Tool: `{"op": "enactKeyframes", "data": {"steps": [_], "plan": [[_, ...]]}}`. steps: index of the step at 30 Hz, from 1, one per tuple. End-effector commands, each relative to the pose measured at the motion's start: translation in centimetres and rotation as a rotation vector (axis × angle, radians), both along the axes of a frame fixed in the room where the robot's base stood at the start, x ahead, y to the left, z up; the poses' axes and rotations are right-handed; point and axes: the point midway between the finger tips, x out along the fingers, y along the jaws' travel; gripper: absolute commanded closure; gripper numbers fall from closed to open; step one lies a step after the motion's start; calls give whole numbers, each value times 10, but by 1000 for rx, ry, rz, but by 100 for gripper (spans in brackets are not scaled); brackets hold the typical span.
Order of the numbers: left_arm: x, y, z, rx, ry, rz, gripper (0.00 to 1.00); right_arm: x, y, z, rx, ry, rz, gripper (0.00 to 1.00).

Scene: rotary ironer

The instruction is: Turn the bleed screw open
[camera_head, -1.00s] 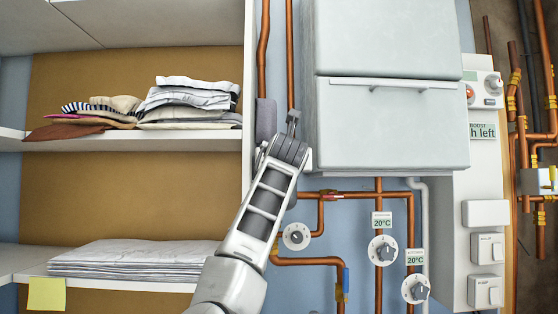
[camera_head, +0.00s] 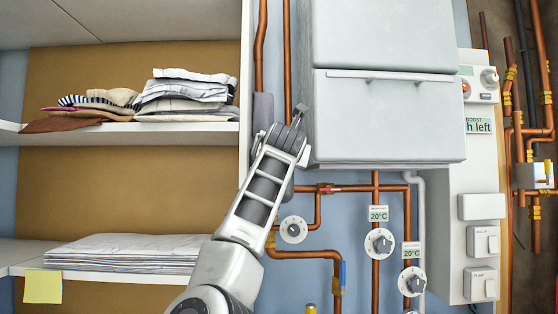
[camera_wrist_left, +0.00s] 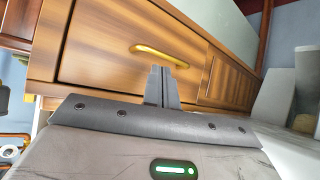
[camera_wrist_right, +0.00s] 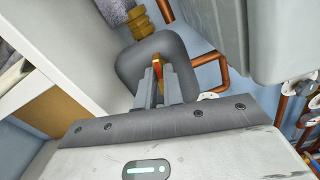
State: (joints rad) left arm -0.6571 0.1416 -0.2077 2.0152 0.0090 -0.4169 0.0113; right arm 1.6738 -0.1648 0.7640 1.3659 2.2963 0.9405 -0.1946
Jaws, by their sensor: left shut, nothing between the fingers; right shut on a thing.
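In the head view my right arm reaches up from the bottom middle, and my right gripper (camera_head: 299,112) is at the left side of the big white box. In the right wrist view the fingers of my right gripper (camera_wrist_right: 160,78) are closed on a small orange-brown piece, which looks like the bleed screw (camera_wrist_right: 157,64). It stands before a grey rounded body (camera_wrist_right: 130,68) with a brass fitting. The fingers hide most of the screw. My left gripper (camera_wrist_left: 161,80) is shut and empty, before a wooden drawer, and is out of the head view.
The white box (camera_head: 385,115) is close to the right of my right gripper. Copper pipes and dials (camera_head: 293,229) are below it. A shelf (camera_head: 130,132) with folded cloth is at left. In the left wrist view a drawer has a yellow handle (camera_wrist_left: 160,53).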

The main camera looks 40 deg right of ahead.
Motion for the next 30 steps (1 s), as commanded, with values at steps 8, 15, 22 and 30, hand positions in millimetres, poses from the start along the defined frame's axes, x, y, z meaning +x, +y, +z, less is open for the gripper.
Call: {"op": "enactKeyframes", "data": {"steps": [8,15,22,30], "plan": [[0,-3,-8,-6,-4,-7,100,-1,-1,-1,197,-171,1,100],[-3,-4,-13,-6,5,-11,100,-2,-2,0,371,-320,0,100],[-1,-5,-12,-8,-3,-14,100,-3,-2,-1,538,-460,0,100],[0,-5,-11,-10,-9,-16,100,-3,-3,-1,731,-622,-1,100]]}}
